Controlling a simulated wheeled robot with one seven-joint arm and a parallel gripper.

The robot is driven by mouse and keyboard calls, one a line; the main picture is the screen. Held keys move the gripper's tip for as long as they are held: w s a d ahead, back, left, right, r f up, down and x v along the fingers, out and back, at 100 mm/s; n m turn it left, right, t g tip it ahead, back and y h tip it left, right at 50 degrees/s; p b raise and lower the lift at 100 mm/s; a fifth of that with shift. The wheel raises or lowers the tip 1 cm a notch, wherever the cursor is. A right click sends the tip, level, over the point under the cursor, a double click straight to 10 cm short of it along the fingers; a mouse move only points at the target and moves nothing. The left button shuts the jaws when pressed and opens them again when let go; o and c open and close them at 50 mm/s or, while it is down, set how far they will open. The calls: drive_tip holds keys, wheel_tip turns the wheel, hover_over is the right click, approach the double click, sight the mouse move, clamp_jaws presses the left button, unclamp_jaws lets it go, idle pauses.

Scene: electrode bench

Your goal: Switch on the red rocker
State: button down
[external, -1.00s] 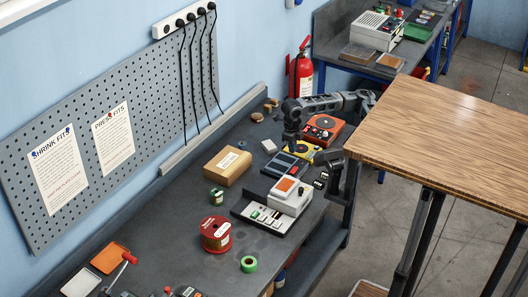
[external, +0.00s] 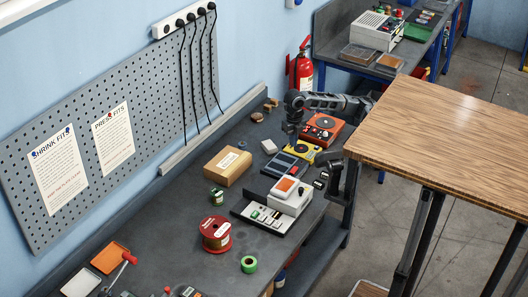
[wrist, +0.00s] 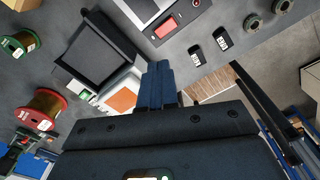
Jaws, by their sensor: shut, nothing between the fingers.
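Which way the rocker is tipped cannot be told. In the external view a dark panel with a bluish face (external: 284,164) lies beyond the white device, and this seems to be the same unit. My gripper (wrist: 158,66) has its dark blue fingers together and empty, below the rocker in the wrist picture. In the external view my gripper (external: 292,137) hangs above the bench, near the yellow hotplate; its tips are hard to make out.
A white device with an orange top (external: 291,194) stands in front of the panel. The yellow hotplate (external: 302,151) and an orange-red one (external: 322,129) stand behind. A cardboard box (external: 227,166) and red spool (external: 215,234) are left. A wooden table (external: 450,150) is at right.

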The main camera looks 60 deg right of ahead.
drive_tip(key=d+m, duration=0.1)
drive_tip(key=m, duration=0.3)
drive_tip(key=d+m+y, duration=0.1)
drive_tip(key=d+m, duration=0.1)
drive_tip(key=m, duration=0.2)
drive_tip(key=d+m+y, duration=0.1)
drive_tip(key=m, duration=0.3)
drive_tip(key=shift+s+d+r, duration=0.1)
drive_tip(key=shift+s+d, duration=0.15)
hover_over(295, 168)
wheel_tip(295, 168, down, 12)
drive_tip(key=shift+s, duration=0.15)
drive_tip(key=shift+d+f, duration=0.15)
drive_tip(key=shift+f, duration=0.75)
drive_tip(key=shift+d+f+y+b, duration=0.25)
drive_tip(key=shift+f+y+b, duration=0.3)
drive_tip(key=shift+y, duration=0.25)
drive_tip(key=shift+r, duration=0.2)
drive_tip(key=shift+a, duration=0.15)
